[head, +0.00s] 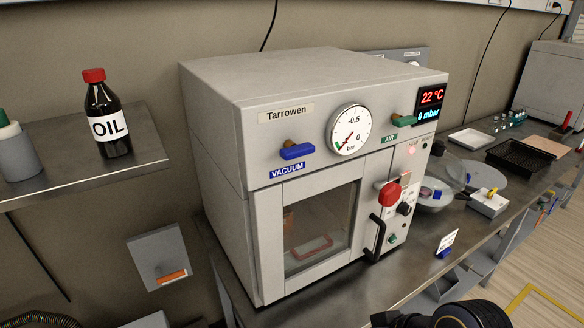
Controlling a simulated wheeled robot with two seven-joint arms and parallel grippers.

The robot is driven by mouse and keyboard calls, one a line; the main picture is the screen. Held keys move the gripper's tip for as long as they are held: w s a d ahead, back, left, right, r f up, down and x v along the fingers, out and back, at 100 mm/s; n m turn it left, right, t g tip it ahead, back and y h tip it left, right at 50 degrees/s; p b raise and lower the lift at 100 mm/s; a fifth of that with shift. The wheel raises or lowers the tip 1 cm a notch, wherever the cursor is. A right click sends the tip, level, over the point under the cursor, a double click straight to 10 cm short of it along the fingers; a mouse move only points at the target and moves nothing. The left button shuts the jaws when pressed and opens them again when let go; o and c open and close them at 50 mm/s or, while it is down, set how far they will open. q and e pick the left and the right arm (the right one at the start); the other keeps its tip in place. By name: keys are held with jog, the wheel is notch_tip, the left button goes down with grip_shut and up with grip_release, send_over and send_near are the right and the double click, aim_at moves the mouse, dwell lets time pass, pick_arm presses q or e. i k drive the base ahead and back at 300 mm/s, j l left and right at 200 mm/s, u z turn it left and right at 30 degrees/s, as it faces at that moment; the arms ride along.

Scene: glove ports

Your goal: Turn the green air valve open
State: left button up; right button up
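The green air valve (404,120) is a green lever on a brass stem, at the upper right of the front of the grey Tarrowen oven (265,85). Its lever lies roughly horizontal, above the green AIR label (389,138). The blue vacuum valve (297,152) lies roughly horizontal at the left, above the VACUUM label. Between them the round gauge (349,130) has its needle toward the lower left. The display (430,105) reads 22 °C and 0 mbar. A black rounded part of my arm shows at the bottom right, well below the valve. Neither gripper shows.
The oven door (318,230) is shut, with a black handle (376,238) and a red knob (389,194) beside it. A glass desiccator (440,180), a small balance (489,202) and trays stand to the right. An oil bottle (103,115) stands on the left shelf.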

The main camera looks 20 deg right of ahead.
aim_at(399, 122)
jog(key=z, duration=1.4)
